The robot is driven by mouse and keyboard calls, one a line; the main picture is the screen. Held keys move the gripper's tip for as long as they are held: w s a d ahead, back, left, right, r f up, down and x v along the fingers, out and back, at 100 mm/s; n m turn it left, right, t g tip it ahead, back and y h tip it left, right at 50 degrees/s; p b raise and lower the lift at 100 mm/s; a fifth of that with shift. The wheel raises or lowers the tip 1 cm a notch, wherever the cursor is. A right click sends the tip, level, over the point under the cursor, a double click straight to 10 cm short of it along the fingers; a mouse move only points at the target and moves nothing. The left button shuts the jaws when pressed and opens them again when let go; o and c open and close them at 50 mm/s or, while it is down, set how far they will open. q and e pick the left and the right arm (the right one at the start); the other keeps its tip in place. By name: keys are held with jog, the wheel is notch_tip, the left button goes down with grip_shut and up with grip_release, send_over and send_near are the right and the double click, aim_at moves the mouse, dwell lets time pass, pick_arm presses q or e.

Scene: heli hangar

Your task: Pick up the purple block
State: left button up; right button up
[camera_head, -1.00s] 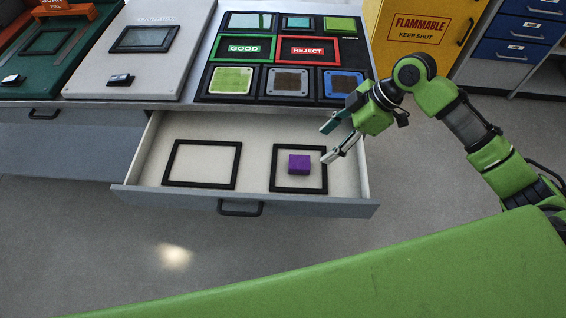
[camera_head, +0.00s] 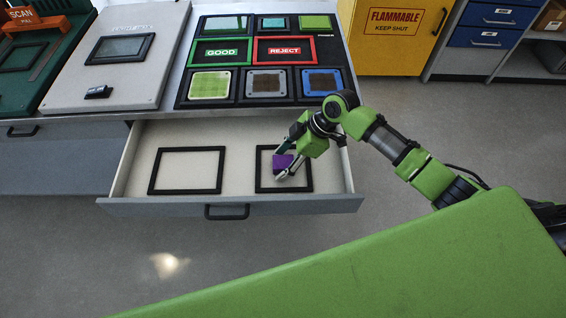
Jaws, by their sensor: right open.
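The purple block (camera_head: 282,162) lies in the open drawer (camera_head: 237,165), inside the right-hand black frame (camera_head: 262,184). It is partly covered by my right gripper (camera_head: 282,163). The right gripper reaches down into the drawer from the right, with its fingers at either side of the block. The fingers are open around it, and I cannot tell whether they touch it. My left gripper is not in view.
A second black frame (camera_head: 187,171) in the drawer is empty. Behind the drawer, the worktop carries a black panel with a GOOD sign (camera_head: 221,52) and a REJECT sign (camera_head: 284,51). A yellow flammables cabinet (camera_head: 392,57) stands at the back right.

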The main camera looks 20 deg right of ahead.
aim_at(277, 163)
jog(key=shift+f, duration=0.1)
jog(key=shift+c, duration=0.3)
jog(key=c, duration=1.2)
jog(key=shift+c, duration=0.2)
jog(key=shift+r, duration=0.55)
jog(key=r, duration=0.2)
jog(key=shift+s+r+b, duration=0.25)
jog(key=shift+r+b, duration=0.05)
jog(key=shift+r, duration=0.05)
jog(key=s+r, duration=0.3)
jog(key=s, duration=0.1)
jog(key=s+d+r, duration=0.1)
jog(key=s+r, duration=0.2)
jog(key=s, duration=0.2)
jog(key=s+r, duration=0.3)
jog(key=s, duration=0.1)
jog(key=shift+s+d+r+b, duration=0.15)
jog(key=shift+s+d+b, duration=0.05)
jog(key=shift+s+b, duration=0.15)
jog(key=shift+w, duration=0.1)
